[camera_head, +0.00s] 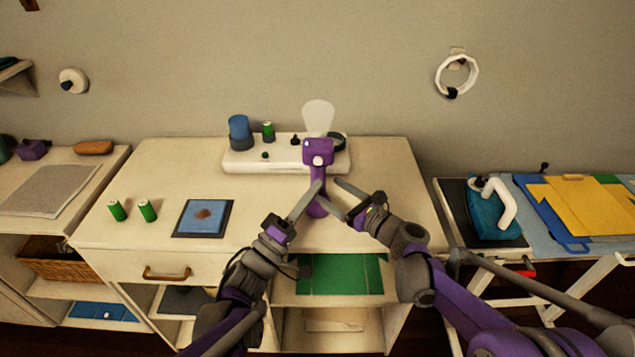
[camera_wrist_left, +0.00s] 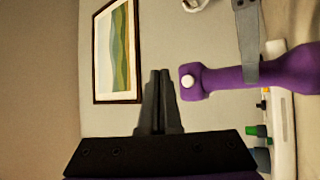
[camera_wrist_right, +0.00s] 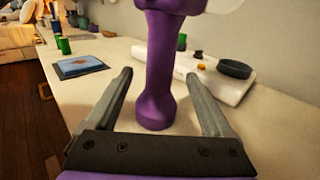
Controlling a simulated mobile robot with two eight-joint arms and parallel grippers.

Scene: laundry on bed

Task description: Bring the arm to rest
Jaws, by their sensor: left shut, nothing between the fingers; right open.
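My left gripper (camera_head: 317,186) is shut and empty. In the left wrist view its two fingers (camera_wrist_left: 160,74) are together, beside the head of a purple handheld device (camera_wrist_left: 230,83). My right gripper (camera_head: 332,189) is open. In the right wrist view its fingers (camera_wrist_right: 159,73) stand apart on either side of the purple device (camera_wrist_right: 157,75), with no visible contact. The device stands upright on the cabinet top, with a white button and a pale rounded part behind its head. In the head view both grippers are close together in front of the device (camera_head: 318,152).
A white tray (camera_head: 240,163) with a blue cup and green spool stands at the back of the cabinet (camera_head: 270,228). Two green cylinders (camera_head: 132,211) and a blue patch (camera_head: 203,218) lie left. A board with a teal iron (camera_head: 492,208) is right. The cabinet's front right is clear.

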